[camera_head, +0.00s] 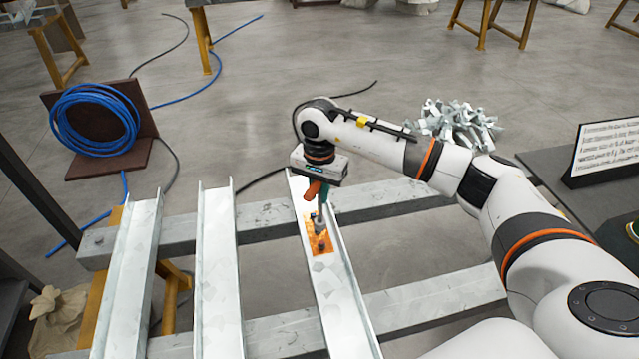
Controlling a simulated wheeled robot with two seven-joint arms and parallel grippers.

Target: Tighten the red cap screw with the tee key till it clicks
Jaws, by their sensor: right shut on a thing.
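My right gripper (321,187) points down over the right-hand metal channel and is shut on the tee key (319,212). An orange-red piece and a teal piece show at the jaws; I cannot tell which belong to the key's handle. The key's grey shaft runs down to an orange patch (322,246) on the channel floor. Small dark screw heads show on the patch. The red cap screw cannot be told apart, and whether the key's tip sits in it is too small to see. My left gripper is not in view.
Three metal channels, left (128,270), middle (217,265) and right (345,305), lie across two grey beams (380,200). A blue hose coil (88,122) stands at the left. A pile of metal brackets (458,122) and a sign (606,150) are at the right.

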